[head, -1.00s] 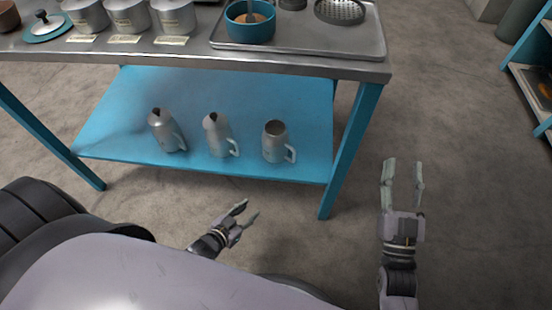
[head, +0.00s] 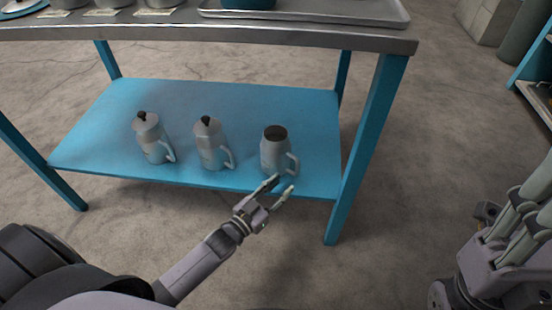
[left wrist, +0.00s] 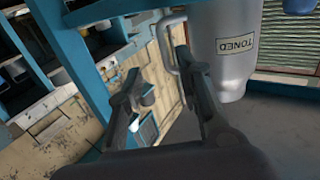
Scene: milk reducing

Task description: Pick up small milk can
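Three silver milk cans with handles stand upright in a row on the blue lower shelf (head: 250,100). The left can (head: 153,140) and middle can (head: 212,147) have dark-knobbed tops. The right can (head: 273,153) shows a dark open mouth and looks shorter. My left gripper (head: 282,183) is open and empty, just in front of the right can near its handle. In the left wrist view, a can labelled "TONED" (left wrist: 228,60) appears upside down, with its handle (left wrist: 165,42) beyond the open fingers (left wrist: 165,100). My right gripper (head: 530,205) is at the right edge, fingers parted and empty, partly cut off.
The steel tabletop (head: 300,37) overhangs the shelf, with a tray (head: 350,17) on it. A blue table leg (head: 362,150) stands right of the right can. Floor (head: 440,110) is clear between that leg and my right gripper.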

